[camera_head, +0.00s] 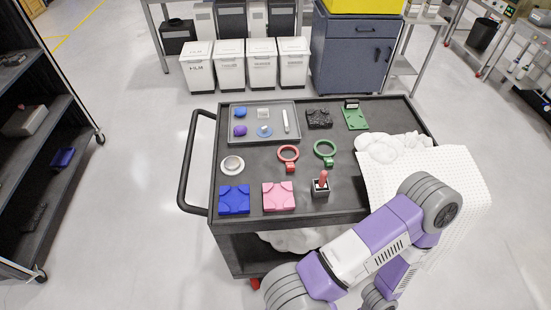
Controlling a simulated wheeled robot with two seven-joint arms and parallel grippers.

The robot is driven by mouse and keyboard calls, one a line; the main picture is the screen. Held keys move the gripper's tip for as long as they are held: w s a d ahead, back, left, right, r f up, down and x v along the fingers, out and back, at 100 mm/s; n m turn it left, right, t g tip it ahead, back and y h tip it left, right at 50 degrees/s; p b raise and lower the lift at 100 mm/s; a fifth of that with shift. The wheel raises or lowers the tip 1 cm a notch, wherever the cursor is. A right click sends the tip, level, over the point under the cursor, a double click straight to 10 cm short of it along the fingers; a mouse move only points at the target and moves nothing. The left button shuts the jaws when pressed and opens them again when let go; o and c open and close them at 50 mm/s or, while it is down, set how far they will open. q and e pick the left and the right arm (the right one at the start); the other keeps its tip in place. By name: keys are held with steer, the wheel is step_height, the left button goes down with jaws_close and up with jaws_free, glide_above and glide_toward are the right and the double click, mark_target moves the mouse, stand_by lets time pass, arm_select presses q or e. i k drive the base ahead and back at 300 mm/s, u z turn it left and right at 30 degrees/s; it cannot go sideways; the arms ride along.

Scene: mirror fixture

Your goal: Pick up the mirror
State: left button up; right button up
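No part is plainly a mirror at this size. A round silver-rimmed piece (232,164) lies flat on the left of the black cart top (255,174). A small round blue-edged disc (264,131) lies in the grey tray (284,141) at the back; I cannot tell which of them is the mirror. My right arm, purple and white, bends over the cart's front right corner, and its gripper is out of view. My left arm and gripper are not in view.
On the cart are a blue block (234,199), a pink block (278,196), a red ring (288,154), a green ring (325,150), a red-topped black post (321,185), a black block (319,119) and a green plate (355,117). White cloth (455,180) covers the right side.

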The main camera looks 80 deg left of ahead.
mark_target(232, 163)
steer(key=z, duration=0.1)
steer(key=k, duration=1.75)
steer(key=u, duration=2.35)
